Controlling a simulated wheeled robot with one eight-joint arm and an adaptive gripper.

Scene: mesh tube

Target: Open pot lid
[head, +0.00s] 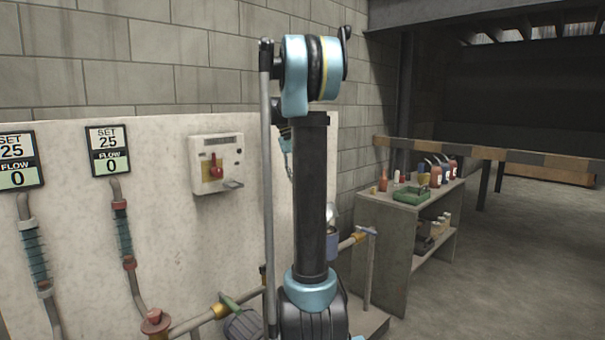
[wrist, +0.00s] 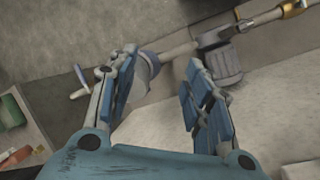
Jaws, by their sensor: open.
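My gripper (wrist: 162,62) is open in the wrist view, with its two blue-padded fingers spread apart and nothing held between them. A blue-grey round vessel (wrist: 148,66), which looks like the pot, shows beyond the fingers, close to the left finger and partly covered by it. Whether the finger touches it cannot be told. In the head view the pot (head: 333,245) shows beside the pipe, partly hidden behind my arm. Its lid cannot be made out clearly. My gripper is mostly hidden behind my arm in the head view.
A ribbed grey motor-like part (wrist: 223,65) sits right of the pot. A pipe (head: 196,321) runs low along the pale panel (head: 80,235). A red-switch box (head: 216,163) hangs on it. A shelf table (head: 375,204) with bottles and a green tray (head: 411,195) stands at right.

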